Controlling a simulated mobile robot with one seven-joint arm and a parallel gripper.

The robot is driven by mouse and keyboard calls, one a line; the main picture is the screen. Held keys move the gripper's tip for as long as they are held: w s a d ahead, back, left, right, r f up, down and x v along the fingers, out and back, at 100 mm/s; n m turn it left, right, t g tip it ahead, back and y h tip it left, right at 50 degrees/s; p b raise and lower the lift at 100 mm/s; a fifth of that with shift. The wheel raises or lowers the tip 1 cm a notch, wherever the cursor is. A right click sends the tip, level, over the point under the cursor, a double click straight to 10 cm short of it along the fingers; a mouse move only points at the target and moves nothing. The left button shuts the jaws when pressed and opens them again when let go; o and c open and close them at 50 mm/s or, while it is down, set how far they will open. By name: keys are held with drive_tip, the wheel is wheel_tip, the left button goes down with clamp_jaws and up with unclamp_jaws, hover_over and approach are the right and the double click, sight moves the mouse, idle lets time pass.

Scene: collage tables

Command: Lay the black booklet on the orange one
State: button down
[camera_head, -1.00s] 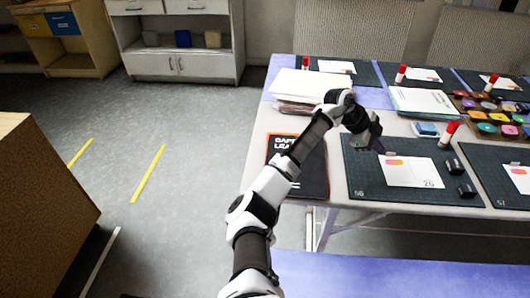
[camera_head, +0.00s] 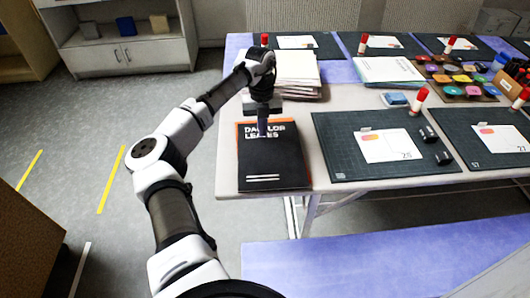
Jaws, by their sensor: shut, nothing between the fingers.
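The black booklet (camera_head: 272,165), with white lettering near its top and white lines near its bottom, lies flat near the left front corner of the table. A thin orange strip (camera_head: 240,125) shows along its upper left edge. This looks like the orange booklet under it, and the rest is covered. My gripper (camera_head: 263,131) points down over the far edge of the black booklet, shut and empty. Its fingers hide part of the lettering. I cannot tell whether the fingertips touch the cover.
A stack of white paper (camera_head: 297,75) stands just behind my gripper. A dark cutting mat (camera_head: 345,165) with a white card lies right of the booklets. A red-capped glue stick (camera_head: 419,101) and ink pads stand farther right. A lilac bench (camera_head: 380,255) is in front.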

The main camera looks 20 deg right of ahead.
sight(265, 157)
drive_tip(key=s+p, duration=0.1)
drive_tip(key=s, duration=0.2)
drive_tip(key=s+a, duration=0.1)
drive_tip(key=s, duration=0.2)
drive_tip(key=s+a+p, duration=0.1)
drive_tip(key=s, duration=0.2)
drive_tip(key=shift+s+a+r+p, duration=0.1)
drive_tip(key=shift+s+a+p, duration=0.1)
drive_tip(key=shift+p, duration=0.1)
drive_tip(key=shift+f+p, duration=0.2)
drive_tip(key=shift+p, duration=0.2)
drive_tip(key=shift+d+f, duration=0.1)
drive_tip(key=shift+f, duration=0.6)
drive_tip(key=shift+b, duration=0.3)
drive_tip(key=shift+w+d+f, duration=0.1)
drive_tip(key=shift+w+d, duration=0.1)
drive_tip(key=shift+w, duration=1)
